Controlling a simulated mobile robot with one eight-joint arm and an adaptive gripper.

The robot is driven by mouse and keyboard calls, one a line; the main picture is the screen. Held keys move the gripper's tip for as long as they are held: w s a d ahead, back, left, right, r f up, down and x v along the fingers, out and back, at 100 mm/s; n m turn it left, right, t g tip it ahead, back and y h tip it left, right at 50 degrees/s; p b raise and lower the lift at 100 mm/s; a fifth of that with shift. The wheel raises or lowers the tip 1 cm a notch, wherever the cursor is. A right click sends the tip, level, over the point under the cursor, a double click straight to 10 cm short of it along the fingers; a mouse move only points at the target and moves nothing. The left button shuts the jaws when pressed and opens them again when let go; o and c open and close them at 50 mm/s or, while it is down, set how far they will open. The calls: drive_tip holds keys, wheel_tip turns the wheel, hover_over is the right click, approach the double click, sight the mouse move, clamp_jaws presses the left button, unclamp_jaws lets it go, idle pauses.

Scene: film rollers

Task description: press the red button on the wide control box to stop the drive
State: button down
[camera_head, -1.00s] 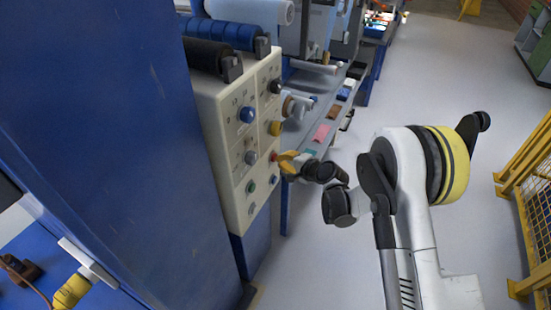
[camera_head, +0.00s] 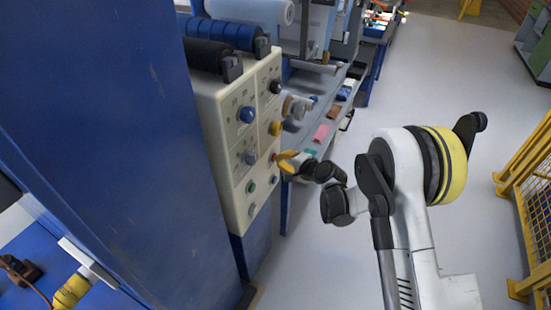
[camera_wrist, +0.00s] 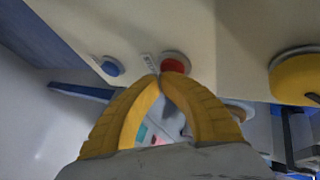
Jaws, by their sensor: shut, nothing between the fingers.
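The wide control box (camera_head: 235,151) is a cream panel on the side of the blue machine, with several knobs and buttons. Its red button (camera_head: 274,157) shows as a small red spot at the tip of my gripper (camera_head: 284,157). In the wrist view the red button (camera_wrist: 175,66) sits in a pale collar just past the yellow fingertips (camera_wrist: 160,78), which are together with nothing between them. The fingertips overlap the button's lower left edge. I cannot tell whether they touch it or whether it is pushed in.
A blue button (camera_wrist: 112,66) lies left of the red one in the wrist view, and a large yellow knob (camera_wrist: 296,76) lies right. A grey shelf (camera_head: 325,100) with small items stands behind my gripper. Yellow fencing (camera_head: 530,180) stands at right; the floor (camera_head: 440,75) between is clear.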

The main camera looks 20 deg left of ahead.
drive_tip(key=shift+s+d, duration=0.1)
drive_tip(key=shift+d, duration=0.65)
drive_tip(key=shift+s+d, duration=0.2)
drive_tip(key=shift+d, duration=2.3)
